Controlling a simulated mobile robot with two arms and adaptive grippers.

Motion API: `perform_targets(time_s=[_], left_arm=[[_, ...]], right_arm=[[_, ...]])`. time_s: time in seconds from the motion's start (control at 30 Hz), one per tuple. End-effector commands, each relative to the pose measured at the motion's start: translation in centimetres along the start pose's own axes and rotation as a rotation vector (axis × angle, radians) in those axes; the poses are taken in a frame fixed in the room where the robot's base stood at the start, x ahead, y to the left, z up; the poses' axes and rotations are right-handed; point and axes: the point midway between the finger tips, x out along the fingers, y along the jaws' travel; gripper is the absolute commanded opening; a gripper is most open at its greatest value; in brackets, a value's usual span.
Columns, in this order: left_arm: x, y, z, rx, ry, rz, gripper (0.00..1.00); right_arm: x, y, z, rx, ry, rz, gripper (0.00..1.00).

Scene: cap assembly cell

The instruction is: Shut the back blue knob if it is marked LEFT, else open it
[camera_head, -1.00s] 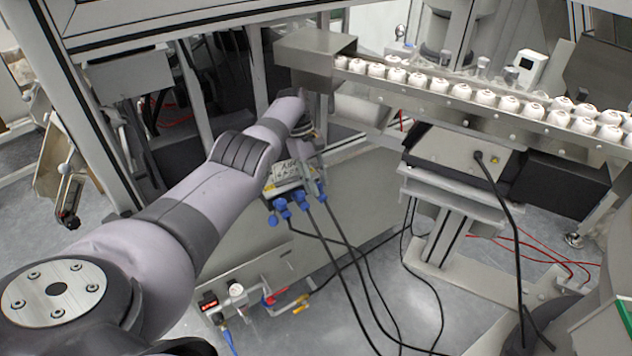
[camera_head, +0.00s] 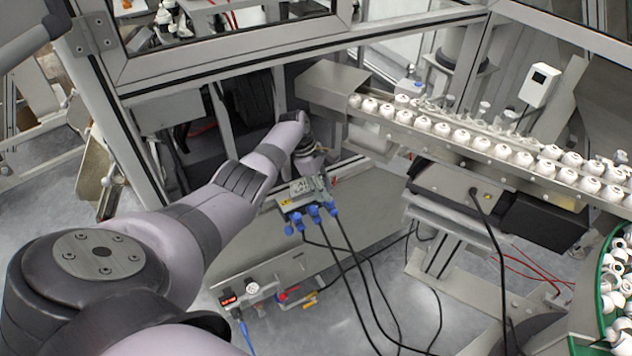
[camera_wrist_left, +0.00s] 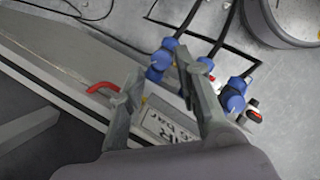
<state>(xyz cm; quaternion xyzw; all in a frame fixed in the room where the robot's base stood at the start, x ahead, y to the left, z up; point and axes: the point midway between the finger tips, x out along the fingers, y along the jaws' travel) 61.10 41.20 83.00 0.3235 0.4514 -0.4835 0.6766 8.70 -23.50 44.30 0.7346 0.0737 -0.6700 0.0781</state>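Several blue knob-like fittings (camera_head: 314,214) sit in a row on a small labelled block (camera_head: 290,204) in the head view, with black hoses below. Which is the back knob, and any LEFT mark, I cannot make out. My left gripper (camera_head: 315,184) is at the block, close above the fittings. In the left wrist view my gripper (camera_wrist_left: 160,66) has its two fingers spread apart, with nothing held between them. A pale label (camera_wrist_left: 162,127) with partly readable text ending in "bar" shows between them. A blue fitting (camera_wrist_left: 165,60) is near the fingertips; another (camera_wrist_left: 233,96) is right of the right finger. My right gripper is not in view.
A metal rail with white caps (camera_head: 460,137) runs across the right. A red-handled valve (camera_head: 283,297) and gauge (camera_head: 252,287) are on the lower panel. A machine frame post (camera_head: 113,125) stands beside my arm. Black hoses hang in front of the panel.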

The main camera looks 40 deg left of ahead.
Motion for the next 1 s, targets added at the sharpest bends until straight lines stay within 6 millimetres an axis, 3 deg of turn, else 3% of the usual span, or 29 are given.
perform_targets(time_s=[0.4, 0.5, 1.0], left_arm=[[-8.5, 0.0, 0.0, 0.004, 0.002, 0.001, 0.3], [-5.8, -1.5, -0.2, 0.124, 0.057, -0.017, 0.3], [1.2, -8.5, 0.1, 0.664, 0.239, -0.078, 0.3]], right_arm=[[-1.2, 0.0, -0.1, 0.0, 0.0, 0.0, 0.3], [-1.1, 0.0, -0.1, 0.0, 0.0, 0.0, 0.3], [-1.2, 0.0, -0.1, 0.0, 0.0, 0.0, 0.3]])
